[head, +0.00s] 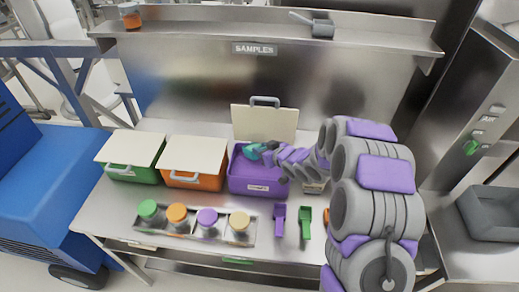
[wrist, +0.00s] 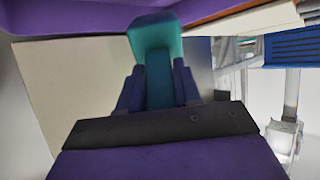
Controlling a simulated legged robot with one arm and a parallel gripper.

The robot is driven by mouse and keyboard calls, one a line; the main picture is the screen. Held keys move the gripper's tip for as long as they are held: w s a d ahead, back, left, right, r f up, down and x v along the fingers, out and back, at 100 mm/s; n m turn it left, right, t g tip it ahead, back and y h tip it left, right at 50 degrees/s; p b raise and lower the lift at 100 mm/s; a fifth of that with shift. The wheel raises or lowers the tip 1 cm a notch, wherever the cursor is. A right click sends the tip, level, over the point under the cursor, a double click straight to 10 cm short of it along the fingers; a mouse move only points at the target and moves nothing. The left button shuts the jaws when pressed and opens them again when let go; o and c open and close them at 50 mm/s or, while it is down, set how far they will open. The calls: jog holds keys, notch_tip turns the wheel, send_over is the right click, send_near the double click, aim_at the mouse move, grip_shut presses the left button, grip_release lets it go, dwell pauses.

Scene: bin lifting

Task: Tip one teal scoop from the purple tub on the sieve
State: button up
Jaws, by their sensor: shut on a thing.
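The purple tub (head: 257,187) stands open on the steel bench, its pale lid (head: 265,124) raised behind it. My gripper (head: 268,155) is over the tub's opening, shut on the teal scoop (head: 253,151). In the wrist view the scoop (wrist: 155,45) sticks out from between the two fingers (wrist: 158,88), with its wider end close to a purple tub edge (wrist: 90,17). Whether the scoop holds anything cannot be seen. A grey handled vessel (head: 322,27), possibly the sieve, sits on the upper shelf; no other sieve is clearly seen.
Green (head: 130,175) and orange (head: 195,182) tubs with lids stand left of the purple one. A tray (head: 251,238) of several coloured-lid jars is in front. Purple (head: 279,220) and green (head: 305,222) scoops lie nearby. A small box (head: 313,188) is partly hidden by my arm.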

notch_tip(320, 180, down, 8)
jog(key=r+b, duration=0.1)
jog(key=b, duration=0.6)
jog(key=r, duration=0.2)
jog(key=r+p, duration=0.1)
jog(key=r, duration=0.1)
jog(key=d+r+p, duration=0.1)
jog(key=r, duration=0.2)
jog(key=shift+s, duration=0.1)
jog(key=shift+a+r+p, duration=0.4)
jog(key=shift+r+p, duration=0.05)
jog(key=shift+r, duration=0.3)
jog(key=shift+d+r+p, duration=0.2)
jog(key=shift+r+p, duration=0.15)
jog(key=shift+r, duration=0.45)
jog(key=shift+d+r+p, duration=0.2)
jog(key=shift+r+p, duration=0.15)
jog(key=shift+r, duration=0.4)
jog(key=shift+f+b, duration=0.3)
jog(key=shift+b, duration=0.35)
jog(key=shift+a+f+t+b, duration=0.1)
jog(key=shift+t+b, duration=0.2)
jog(key=shift+b, duration=0.3)
